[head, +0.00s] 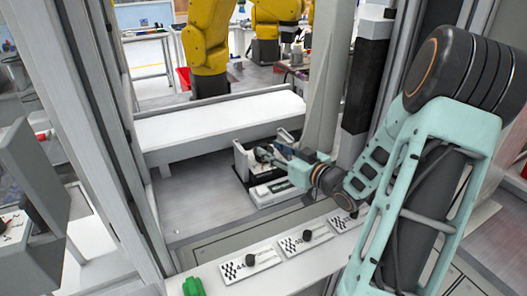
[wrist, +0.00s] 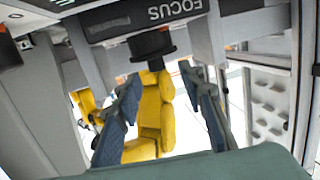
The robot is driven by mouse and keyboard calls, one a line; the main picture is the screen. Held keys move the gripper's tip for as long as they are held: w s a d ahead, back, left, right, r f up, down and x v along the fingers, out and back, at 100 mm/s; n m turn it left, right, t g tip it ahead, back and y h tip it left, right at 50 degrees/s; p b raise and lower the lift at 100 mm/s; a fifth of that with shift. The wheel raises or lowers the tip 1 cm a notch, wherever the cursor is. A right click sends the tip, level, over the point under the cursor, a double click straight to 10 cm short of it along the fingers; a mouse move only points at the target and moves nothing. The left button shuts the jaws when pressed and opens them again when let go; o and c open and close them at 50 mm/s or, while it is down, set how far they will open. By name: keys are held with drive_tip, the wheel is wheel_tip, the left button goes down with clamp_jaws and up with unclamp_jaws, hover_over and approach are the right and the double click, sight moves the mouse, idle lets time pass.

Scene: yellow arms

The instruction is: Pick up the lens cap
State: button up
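My gripper (wrist: 161,75) is open in the wrist view, its two blue-padded fingers apart with nothing visible between the pads. Just beyond the fingertips, a short black round piece (wrist: 152,46) sticks out below a dark block marked FOCUS (wrist: 150,17). It may be the lens with its cap; I cannot tell cap from lens. In the head view my gripper (head: 266,155) reaches into a small white and black fixture (head: 243,162) on the grey floor of the cell. The cap cannot be made out there, as the gripper partly covers the fixture.
A white-topped bench (head: 220,124) stands behind the fixture, with yellow robot arms (head: 206,45) beyond. A ledge in front carries white panels (head: 250,262) with black knobs and a green object (head: 193,287). Grey posts frame the opening. The cell floor left of the fixture is clear.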

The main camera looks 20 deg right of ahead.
sight(265, 146)
drive_tip(key=x, duration=0.5)
drive_tip(key=shift+w+d, duration=0.1)
drive_tip(key=shift+c, duration=0.4)
clamp_jaws()
